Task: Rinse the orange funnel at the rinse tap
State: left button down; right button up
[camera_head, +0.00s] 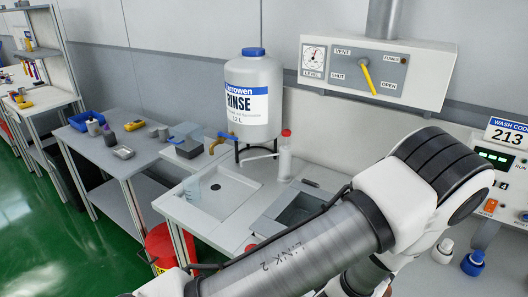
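The tank stands on a dark frame above a light-grey wash bench (240,222). I see no orange funnel in this view. One of my arms crosses the lower right and hides part of the bench. Neither gripper is in view.
A second basin (297,212) and a white red-capped bottle (285,158) are on the bench. A red bin (160,243) stands at its left. A fume-hood panel (372,74) hangs above. A grey side table (105,150) holds a blue tray (85,120) and small items.

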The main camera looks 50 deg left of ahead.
aim_at(220, 134)
jog(key=k+j, duration=0.1)
jog(key=j, duration=0.35)
jog(key=j+z, duration=0.15)
jog(key=j, duration=0.3)
jog(key=k+j, duration=0.15)
jog(key=j, duration=0.25)
jog(key=k+j+z, duration=0.1)
jog(key=j, duration=0.35)
jog(key=k+j, duration=0.15)
jog(key=j, duration=0.25)
jog(key=k+j+z, duration=0.15)
jog(key=j, duration=0.3)
jog(key=k+j, duration=0.1)
jog(key=j, duration=0.95)
jog(key=j+z, duration=0.1)
jog(key=j, duration=0.5)
jog(key=k, duration=0.05)
